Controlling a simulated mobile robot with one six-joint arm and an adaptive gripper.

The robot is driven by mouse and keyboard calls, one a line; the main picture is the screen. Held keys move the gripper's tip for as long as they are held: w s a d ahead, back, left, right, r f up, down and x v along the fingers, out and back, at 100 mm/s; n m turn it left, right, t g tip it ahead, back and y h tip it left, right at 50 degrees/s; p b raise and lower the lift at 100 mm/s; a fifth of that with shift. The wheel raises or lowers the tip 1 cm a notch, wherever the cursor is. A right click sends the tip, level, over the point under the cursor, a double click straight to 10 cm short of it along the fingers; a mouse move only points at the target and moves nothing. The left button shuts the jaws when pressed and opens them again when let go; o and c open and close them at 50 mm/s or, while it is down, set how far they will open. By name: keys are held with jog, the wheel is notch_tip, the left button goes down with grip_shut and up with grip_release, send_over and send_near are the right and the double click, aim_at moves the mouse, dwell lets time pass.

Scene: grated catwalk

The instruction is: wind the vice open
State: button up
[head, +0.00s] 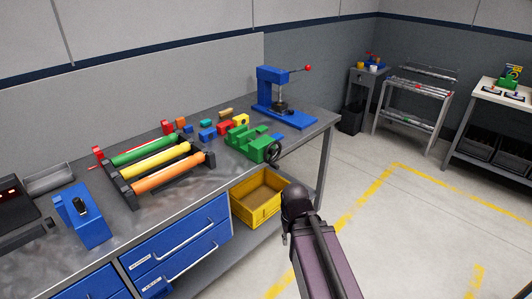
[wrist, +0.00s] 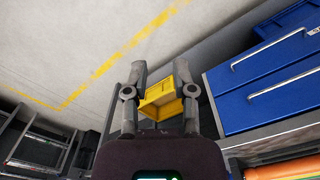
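The green vice (head: 250,142) stands on the workbench near its front edge, right of the middle. Its dark round handwheel (head: 273,152) faces the front edge of the bench. My gripper (wrist: 160,75) is open and empty in the wrist view, its two fingers apart. In the head view my arm rises from the lower right, in front of the bench, and my fingers cannot be made out there. The gripper is apart from the handwheel. The vice is not seen in the wrist view, and the gap between its jaws is too small to judge.
The steel bench (head: 200,186) also bears a blue press (head: 272,92), coloured rollers on a rack (head: 152,158) and several small blocks. A yellow crate (head: 258,209) sits below, beside blue drawers (head: 185,250); it also shows between my fingers (wrist: 160,97).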

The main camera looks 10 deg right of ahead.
jog(key=shift+w, duration=0.1)
jog(key=m+t+h+b, duration=1)
jog(key=t+h+b, duration=0.3)
jog(key=b, duration=0.3)
send_near(266, 153)
jog(key=v, duration=0.3)
jog(key=shift+r, duration=0.35)
jog(key=x, duration=1.3)
jog(key=shift+w+d+f, duration=0.15)
jog(key=shift+w+f, duration=0.1)
jog(key=shift+w, duration=0.05)
